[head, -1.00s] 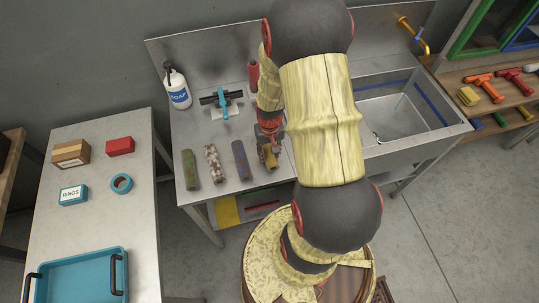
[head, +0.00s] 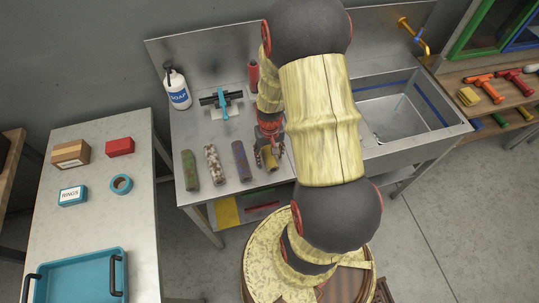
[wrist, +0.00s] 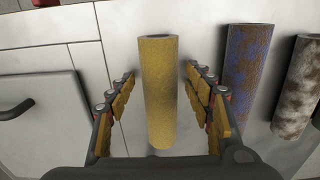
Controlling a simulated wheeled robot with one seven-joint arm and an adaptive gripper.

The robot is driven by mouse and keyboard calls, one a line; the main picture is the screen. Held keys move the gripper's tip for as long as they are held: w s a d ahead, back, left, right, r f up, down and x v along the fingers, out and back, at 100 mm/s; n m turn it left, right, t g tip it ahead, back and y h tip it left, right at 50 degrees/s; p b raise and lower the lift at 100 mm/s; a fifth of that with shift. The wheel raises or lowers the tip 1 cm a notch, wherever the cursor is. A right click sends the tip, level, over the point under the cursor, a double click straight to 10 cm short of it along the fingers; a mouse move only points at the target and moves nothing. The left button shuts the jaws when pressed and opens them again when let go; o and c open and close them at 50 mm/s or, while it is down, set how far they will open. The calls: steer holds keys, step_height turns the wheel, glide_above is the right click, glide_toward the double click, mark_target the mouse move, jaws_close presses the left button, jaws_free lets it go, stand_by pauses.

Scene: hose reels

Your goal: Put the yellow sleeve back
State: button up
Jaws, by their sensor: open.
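The yellow sleeve (wrist: 160,92) stands out between my gripper's two fingers in the wrist view, with a visible gap on each side. In the head view the yellow sleeve (head: 271,162) lies on the steel counter at the right end of a row of sleeves, partly hidden by my gripper (head: 268,148). My gripper (wrist: 160,105) is open around the sleeve, and its fingers do not appear to touch it. The blue-and-rust sleeve (wrist: 248,68) lies beside it; it also shows in the head view (head: 241,160).
A mottled white-brown sleeve (head: 214,165) and a green-brown sleeve (head: 190,170) lie further left. A blue-handled clamp (head: 222,102), a soap bottle (head: 177,88) and a red cylinder (head: 253,74) stand behind. The sink (head: 400,115) is to the right. A side table (head: 95,215) stands left.

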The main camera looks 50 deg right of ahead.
step_height(320, 180, up, 12)
steer(key=p, duration=0.2)
step_height(320, 180, up, 7)
steer(key=n, duration=0.1)
glide_above(269, 154)
steer(key=w+a, duration=0.2)
steer(key=a, duration=0.2)
steer(key=s+a+r+n+t, duration=0.2)
steer(key=s+a+r, duration=0.2)
steer(key=a+r, duration=0.4)
steer(key=s+a+r+n+t, duration=0.3)
steer(key=a+r, duration=0.6)
steer(key=r, duration=0.2)
steer(key=shift+s+a+r+t, duration=0.25)
steer(key=shift+s+r+t, duration=0.05)
steer(key=shift+s, duration=0.1)
steer(key=shift+f, duration=0.15)
step_height(269, 154, down, 6)
steer(key=b, duration=0.6)
steer(key=shift+c, duration=1)
